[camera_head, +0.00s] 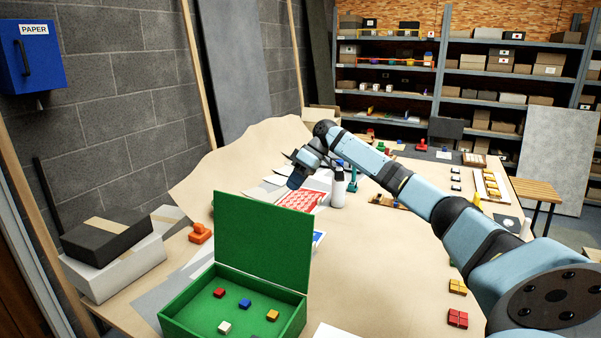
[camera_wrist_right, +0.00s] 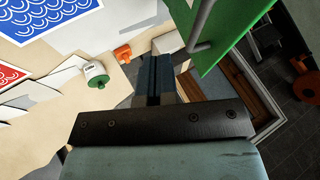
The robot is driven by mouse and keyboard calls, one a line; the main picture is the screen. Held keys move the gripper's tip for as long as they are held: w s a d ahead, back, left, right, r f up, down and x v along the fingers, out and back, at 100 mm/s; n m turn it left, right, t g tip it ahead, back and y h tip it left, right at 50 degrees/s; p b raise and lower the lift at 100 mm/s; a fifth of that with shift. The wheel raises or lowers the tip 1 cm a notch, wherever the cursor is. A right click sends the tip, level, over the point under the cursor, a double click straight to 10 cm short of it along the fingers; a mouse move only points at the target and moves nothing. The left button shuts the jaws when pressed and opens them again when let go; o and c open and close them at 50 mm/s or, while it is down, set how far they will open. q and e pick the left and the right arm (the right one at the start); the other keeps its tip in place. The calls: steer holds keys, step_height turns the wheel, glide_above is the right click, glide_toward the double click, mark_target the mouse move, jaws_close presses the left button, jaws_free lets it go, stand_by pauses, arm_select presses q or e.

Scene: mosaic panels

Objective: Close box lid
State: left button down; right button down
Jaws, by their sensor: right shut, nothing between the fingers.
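The green box (camera_head: 175,317) sits open at the front of the table. Its green lid (camera_head: 262,228) stands upright at the box's back edge and hides part of the table behind it. Several small blocks lie inside, including a red block (camera_head: 219,292) and a white block (camera_head: 224,327). My right gripper (camera_head: 294,182) is shut and empty, pointing down above and behind the lid's upper right. In the right wrist view, the shut fingers (camera_wrist_right: 154,82) are left of the green lid (camera_wrist_right: 238,28); I cannot tell whether they touch it. My left gripper is not in view.
An orange stamp-like object (camera_head: 200,233) lies left of the lid. A black box (camera_head: 112,226) on a white box stands at the left edge. A white bottle (camera_head: 338,188) stands near my right gripper.

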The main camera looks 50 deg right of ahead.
steer(key=a+f+p, duration=0.1)
steer(key=a+f, duration=0.2)
steer(key=a, duration=0.3)
steer(key=shift+f, duration=0.25)
